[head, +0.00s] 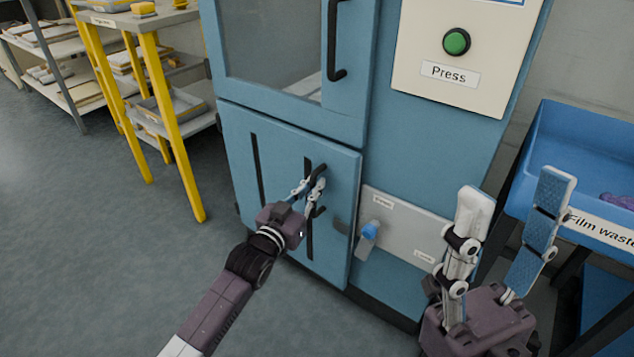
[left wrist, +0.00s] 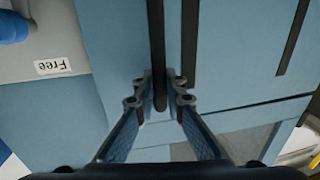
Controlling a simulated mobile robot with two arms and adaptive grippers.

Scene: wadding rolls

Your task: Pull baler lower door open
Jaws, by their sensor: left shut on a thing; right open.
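The baler's blue lower door (head: 280,165) looks closed or nearly so; I cannot tell if there is a small gap. Its dark vertical handle (head: 321,211) is near the right edge and is partly hidden by my left gripper (head: 309,188). That gripper is shut on the handle. In the left wrist view the handle (left wrist: 158,45) runs between the two fingers of the left gripper (left wrist: 160,92). My right gripper (head: 512,205) is open and empty, in front of the baler's right side.
A blue-knobbed lever (head: 369,231) sits on a grey plate (head: 405,235) right of the door; the nearby label in the wrist view reads Free. The upper door (head: 345,100) is above. A yellow-legged table (head: 180,140) stands left. A blue film waste bin (head: 570,150) stands right. Floor at left is clear.

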